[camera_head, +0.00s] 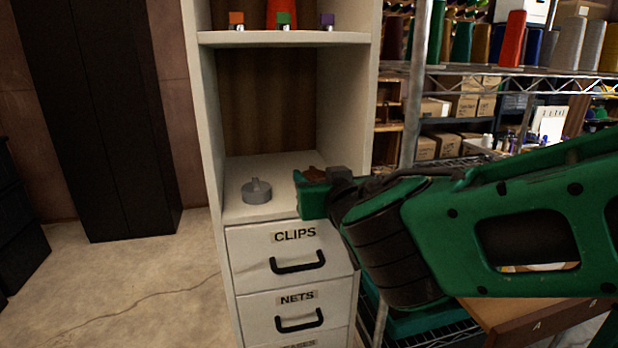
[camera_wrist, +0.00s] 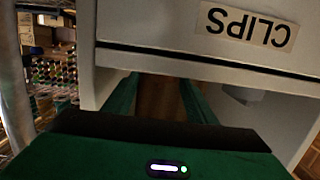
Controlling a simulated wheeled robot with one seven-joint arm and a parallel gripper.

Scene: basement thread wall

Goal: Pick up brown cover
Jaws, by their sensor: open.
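The brown cover (camera_head: 315,173) is on the open shelf above the CLIPS drawer, mostly hidden behind my gripper (camera_head: 312,186) in the head view. Only a small brown part of it shows above the green finger. In the wrist view, my two green fingers are apart, and a brown surface (camera_wrist: 158,97) shows between them, most likely the cover. The fingers reach in over the shelf from the right. Whether they touch the cover cannot be told.
A grey round lid with a knob (camera_head: 257,192) sits on the same shelf, left of my gripper. The CLIPS drawer (camera_head: 291,262) is shut below. An upper shelf (camera_head: 285,39) holds small coloured items. A metal rack (camera_head: 415,80) stands to the right.

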